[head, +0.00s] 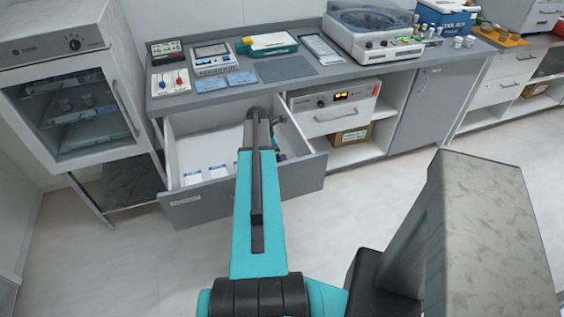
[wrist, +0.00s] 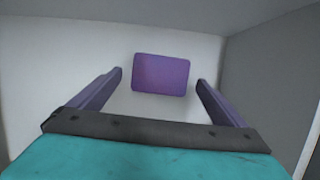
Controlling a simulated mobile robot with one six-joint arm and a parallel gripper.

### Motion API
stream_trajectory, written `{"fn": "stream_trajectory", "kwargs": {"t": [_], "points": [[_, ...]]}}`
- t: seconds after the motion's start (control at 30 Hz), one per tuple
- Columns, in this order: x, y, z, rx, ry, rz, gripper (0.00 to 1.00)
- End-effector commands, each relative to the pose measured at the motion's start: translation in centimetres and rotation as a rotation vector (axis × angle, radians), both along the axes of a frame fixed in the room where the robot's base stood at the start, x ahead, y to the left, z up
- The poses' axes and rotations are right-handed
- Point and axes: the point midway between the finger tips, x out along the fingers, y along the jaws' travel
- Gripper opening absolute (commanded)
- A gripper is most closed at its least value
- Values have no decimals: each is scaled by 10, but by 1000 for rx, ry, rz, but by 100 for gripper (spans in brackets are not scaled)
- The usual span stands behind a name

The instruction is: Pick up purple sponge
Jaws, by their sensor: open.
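The purple sponge (wrist: 161,74) is a flat rounded rectangle lying on a pale surface in the wrist view. My gripper (wrist: 160,82) is open, with one finger on each side of the sponge in the picture. There is a visible gap between each finger and the sponge, and nothing is held. In the head view my arm reaches over an open grey drawer (head: 190,207) under the counter.
The drawer's grey walls rise close by in the wrist view. White packets (head: 193,177) lie in the drawer's front left. The counter (head: 272,68) above holds several devices, including a centrifuge-like machine (head: 370,30). A glass-door cabinet (head: 75,108) stands at left. The floor in front is clear.

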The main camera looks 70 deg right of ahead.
Motion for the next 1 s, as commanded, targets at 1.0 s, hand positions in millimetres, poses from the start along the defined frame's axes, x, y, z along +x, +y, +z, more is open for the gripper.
{"fn": "stream_trajectory", "kwargs": {"t": [1.0], "points": [[-5,-4,-25,0,0,1,81]]}}
